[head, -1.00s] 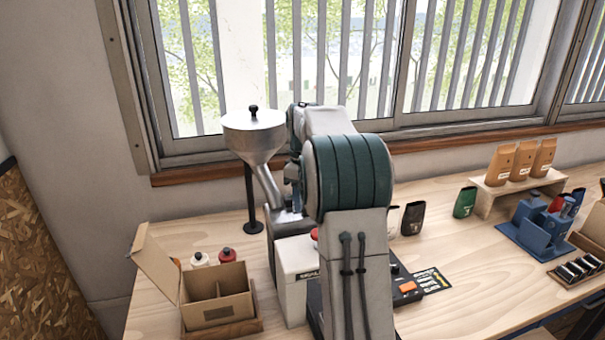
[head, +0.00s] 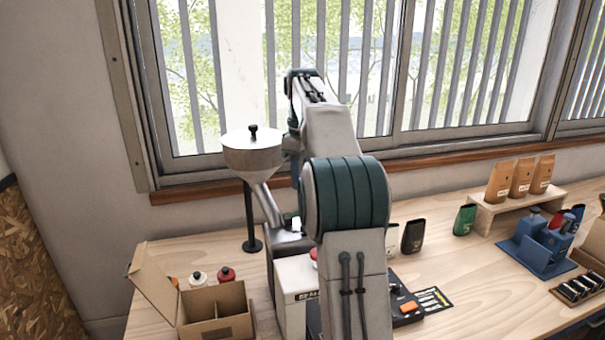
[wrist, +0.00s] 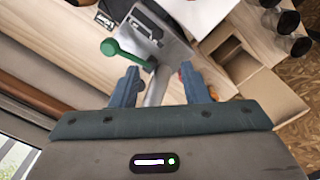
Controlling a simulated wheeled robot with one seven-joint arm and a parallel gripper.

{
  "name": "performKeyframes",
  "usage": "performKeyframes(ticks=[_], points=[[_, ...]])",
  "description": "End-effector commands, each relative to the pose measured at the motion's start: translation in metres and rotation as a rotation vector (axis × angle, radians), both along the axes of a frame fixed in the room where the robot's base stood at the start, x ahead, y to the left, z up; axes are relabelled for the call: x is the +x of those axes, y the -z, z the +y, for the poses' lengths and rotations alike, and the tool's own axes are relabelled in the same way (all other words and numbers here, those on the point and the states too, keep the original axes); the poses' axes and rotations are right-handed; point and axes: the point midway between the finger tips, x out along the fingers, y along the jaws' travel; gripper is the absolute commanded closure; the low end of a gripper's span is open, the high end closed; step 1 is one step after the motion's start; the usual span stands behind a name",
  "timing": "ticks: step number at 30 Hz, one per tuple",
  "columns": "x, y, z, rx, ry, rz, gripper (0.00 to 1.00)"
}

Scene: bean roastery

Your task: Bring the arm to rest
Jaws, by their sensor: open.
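My arm rises in the middle of the head view, bent at a teal-banded joint, its upper part in front of the window. My gripper (wrist: 160,86) shows in the wrist view with its two blue-grey fingers apart and nothing seen held between them. Beyond the fingertips is a grey metal machine part with a green-knobbed handle (wrist: 124,52). In the head view the gripper is hidden behind my own arm.
A metal hopper (head: 252,155) stands close left of my arm. An open divided cardboard box (head: 218,330) and two capped bottles are at front left. A blue holder (head: 541,243) and brown bags on a wooden stand (head: 505,207) are at right. The window is behind.

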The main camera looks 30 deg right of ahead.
Motion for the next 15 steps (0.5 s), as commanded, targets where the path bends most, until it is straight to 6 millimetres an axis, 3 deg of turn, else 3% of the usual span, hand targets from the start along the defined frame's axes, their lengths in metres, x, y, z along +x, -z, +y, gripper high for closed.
performKeyframes(ticks=[10, 15], points=[[-0.002, -0.001, 0.003, -0.001, 0.005, -0.003, 0.58], [-0.021, -0.007, 0.026, -0.009, 0.056, -0.034, 0.58]])
